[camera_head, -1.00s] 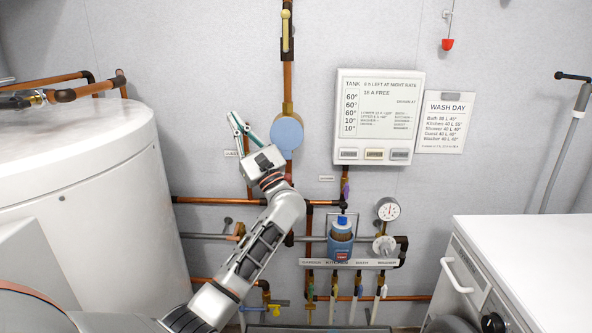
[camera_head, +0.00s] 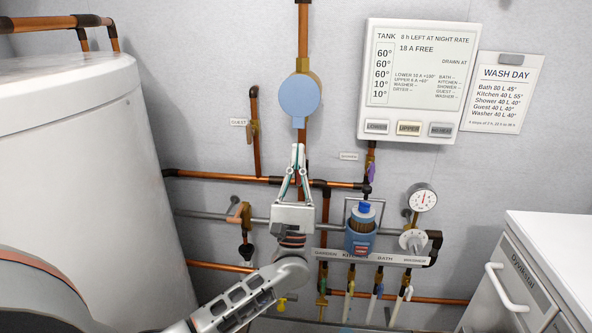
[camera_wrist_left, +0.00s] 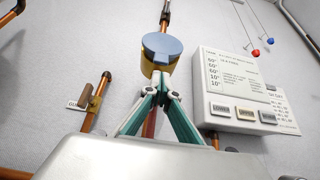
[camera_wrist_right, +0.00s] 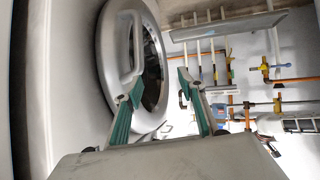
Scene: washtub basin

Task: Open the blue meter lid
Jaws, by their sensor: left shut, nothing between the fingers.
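The blue meter lid (camera_head: 299,95) is a round light-blue disc on the vertical copper pipe, left of the white panel. It looks closed over its brass body. In the left wrist view the blue lid (camera_wrist_left: 162,43) shows from below with the brass body (camera_wrist_left: 150,67) under it. My left gripper (camera_head: 298,147) points up with its fingertips together, just below the lid's small lower tab (camera_head: 299,122). In the left wrist view its fingertips (camera_wrist_left: 161,76) are shut and empty near the brass body; I cannot tell whether they touch. My right gripper (camera_wrist_right: 158,88) is open and empty, before a round washer door (camera_wrist_right: 140,60).
A white tank panel (camera_head: 417,80) and a WASH DAY sheet (camera_head: 502,92) hang to the right. A horizontal copper pipe (camera_head: 215,175) runs below the lid. A white tank (camera_head: 80,170) fills the left.

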